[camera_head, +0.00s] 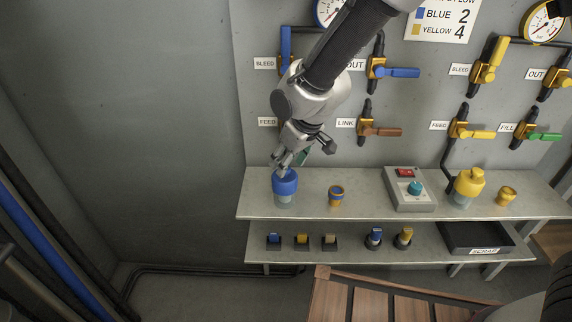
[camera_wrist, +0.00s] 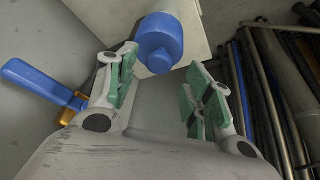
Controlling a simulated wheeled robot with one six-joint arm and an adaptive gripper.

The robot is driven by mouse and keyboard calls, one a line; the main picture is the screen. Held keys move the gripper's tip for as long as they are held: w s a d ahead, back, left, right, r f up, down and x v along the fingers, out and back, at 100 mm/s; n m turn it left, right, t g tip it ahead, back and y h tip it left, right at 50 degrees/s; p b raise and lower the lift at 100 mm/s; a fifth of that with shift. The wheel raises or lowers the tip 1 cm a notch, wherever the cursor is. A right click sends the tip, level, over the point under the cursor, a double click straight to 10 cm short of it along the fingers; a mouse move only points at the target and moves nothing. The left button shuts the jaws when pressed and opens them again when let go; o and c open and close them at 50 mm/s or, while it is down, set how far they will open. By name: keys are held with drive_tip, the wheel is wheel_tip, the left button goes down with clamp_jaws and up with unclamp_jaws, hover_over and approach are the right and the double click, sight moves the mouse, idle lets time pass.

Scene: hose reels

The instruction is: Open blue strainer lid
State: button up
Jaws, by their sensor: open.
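The blue strainer lid (camera_head: 285,183) sits on a clear strainer body (camera_head: 285,201) at the left end of the upper shelf. In the wrist view the blue lid (camera_wrist: 158,42) shows at top centre, beyond and between the open fingers. My gripper (camera_head: 286,163) is just above the lid in the head view, fingers pointing down. Its green-padded fingers (camera_wrist: 163,92) are apart with nothing between them in the wrist view. The head view does not show clearly whether a finger touches the knob on the lid.
Several valves and gauges line the panel behind. Small parts and a scrap tray (camera_head: 476,239) sit on the lower shelf.

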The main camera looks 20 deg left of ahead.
drive_tip(key=shift+x, duration=1.35)
drive_tip(key=shift+d, duration=0.1)
clamp_jaws()
drive_tip(key=shift+w+r+g+h, duration=0.3)
drive_tip(key=shift+w+g, duration=0.3)
drive_tip(key=shift+w, duration=0.15)
drive_tip(key=shift+w+a+r+m+g+h, duration=0.2)
drive_tip(key=shift+w+g, duration=0.35)
drive_tip(key=shift+g, duration=0.25)
drive_tip(key=shift+w+a+r+m+g+h, duration=0.15)
drive_tip(key=shift+w+a+m+g, duration=0.1)
drive_tip(key=shift+w+g, duration=0.45)
drive_tip(key=shift+s, duration=0.15)
unclamp_jaws()
